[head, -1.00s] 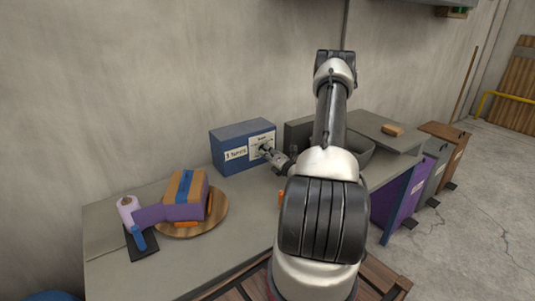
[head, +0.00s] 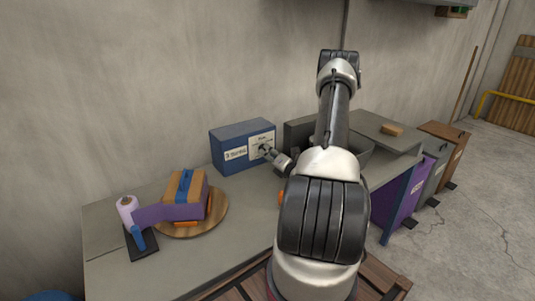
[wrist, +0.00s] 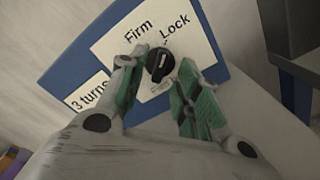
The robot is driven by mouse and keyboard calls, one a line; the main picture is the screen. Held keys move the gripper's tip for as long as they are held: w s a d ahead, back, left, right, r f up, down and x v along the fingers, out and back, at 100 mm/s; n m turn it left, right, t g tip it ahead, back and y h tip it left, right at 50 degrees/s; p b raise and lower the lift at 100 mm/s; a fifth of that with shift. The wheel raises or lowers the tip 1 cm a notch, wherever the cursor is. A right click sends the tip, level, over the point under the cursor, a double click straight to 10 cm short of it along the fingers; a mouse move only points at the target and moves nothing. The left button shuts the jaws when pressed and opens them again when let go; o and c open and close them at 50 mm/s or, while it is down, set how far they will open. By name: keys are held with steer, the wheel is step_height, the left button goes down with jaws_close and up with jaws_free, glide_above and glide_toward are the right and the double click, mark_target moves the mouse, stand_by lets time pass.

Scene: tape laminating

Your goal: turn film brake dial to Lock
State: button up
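The black film brake dial (wrist: 159,64) sits on a white label card (wrist: 125,40) marked "Firm" and "Lock" on the front of a blue box (head: 228,150). A pale line marks the dial's face, but I cannot tell clearly which word it points to. My gripper (wrist: 161,78) has its green-padded fingers apart, one on each side of the dial in the wrist view, with gaps visible. I cannot tell how deep the fingertips reach past the dial. In the head view my gripper (head: 267,151) is close to the box's front and hides the dial.
A "3 turns" label (head: 236,153) is beside the card. Left on the grey table (head: 250,208) are a wooden turntable (head: 219,216) with a strapped cardboard box (head: 183,188), purple film (head: 153,214) and a roll dispenser (head: 128,212). Grey equipment (head: 298,133) stands right of the blue box.

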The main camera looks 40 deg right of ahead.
steer(key=s, duration=1)
steer(key=shift+s+a, duration=0.35)
